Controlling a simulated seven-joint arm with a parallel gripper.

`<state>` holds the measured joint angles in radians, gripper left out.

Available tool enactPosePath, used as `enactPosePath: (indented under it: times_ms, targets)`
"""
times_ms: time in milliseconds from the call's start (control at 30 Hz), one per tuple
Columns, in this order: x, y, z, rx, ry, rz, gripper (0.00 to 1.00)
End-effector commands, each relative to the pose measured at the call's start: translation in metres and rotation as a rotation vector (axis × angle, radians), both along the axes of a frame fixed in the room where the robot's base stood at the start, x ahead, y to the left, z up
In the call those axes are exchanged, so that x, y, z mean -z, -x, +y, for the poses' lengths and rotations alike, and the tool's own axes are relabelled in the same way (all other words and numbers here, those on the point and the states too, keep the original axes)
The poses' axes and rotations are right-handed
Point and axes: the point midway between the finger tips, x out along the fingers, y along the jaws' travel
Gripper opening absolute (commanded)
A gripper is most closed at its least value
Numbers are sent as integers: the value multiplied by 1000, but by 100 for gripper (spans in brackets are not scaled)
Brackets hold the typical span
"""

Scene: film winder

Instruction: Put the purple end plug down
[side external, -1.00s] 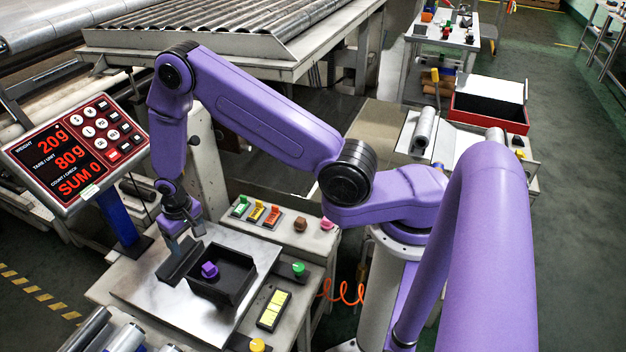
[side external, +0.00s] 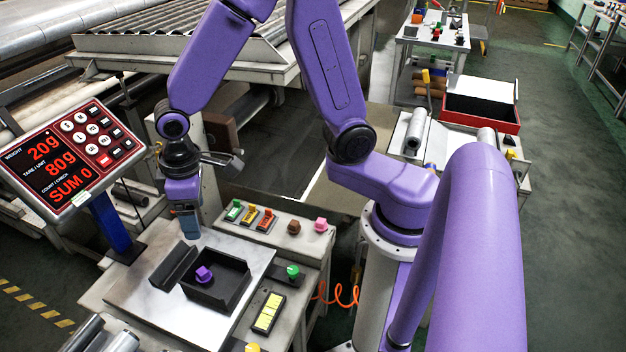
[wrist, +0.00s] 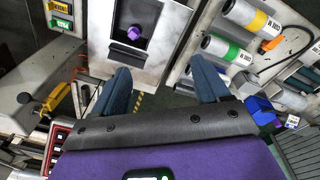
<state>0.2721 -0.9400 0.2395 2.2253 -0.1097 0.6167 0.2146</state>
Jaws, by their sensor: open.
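The purple end plug (side external: 204,273) rests in the black tray (side external: 212,297) on the scale's pale metal plate (side external: 150,290). It lies toward the tray's left side. In the wrist view, the purple plug (wrist: 134,32) shows in the dark tray at the top, ahead of my fingers. My gripper (side external: 187,228) is above the plate's back edge, behind the tray and apart from the plug. In the wrist view, my gripper (wrist: 160,74) has its two blue fingers spread wide with nothing between them.
The weighing display (side external: 70,155) stands left, reading 20g, 80g and SUM 0. Labelled buttons (side external: 250,217), a brown plug (side external: 294,227) and a pink plug (side external: 321,224) sit behind the tray. A green knob (side external: 293,271) and yellow-topped block (side external: 268,311) lie to its right.

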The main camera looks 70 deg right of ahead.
Motion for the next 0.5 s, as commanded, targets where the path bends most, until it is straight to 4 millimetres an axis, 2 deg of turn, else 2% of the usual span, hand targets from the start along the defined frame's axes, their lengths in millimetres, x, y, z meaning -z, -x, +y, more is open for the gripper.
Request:
enactPosePath:
  times_ms: [200, 500]
  targets:
    - [-29, 61, -17, -165, -4, 14, 75]
    - [-55, 147, -54, -394, -8, 43, 75]
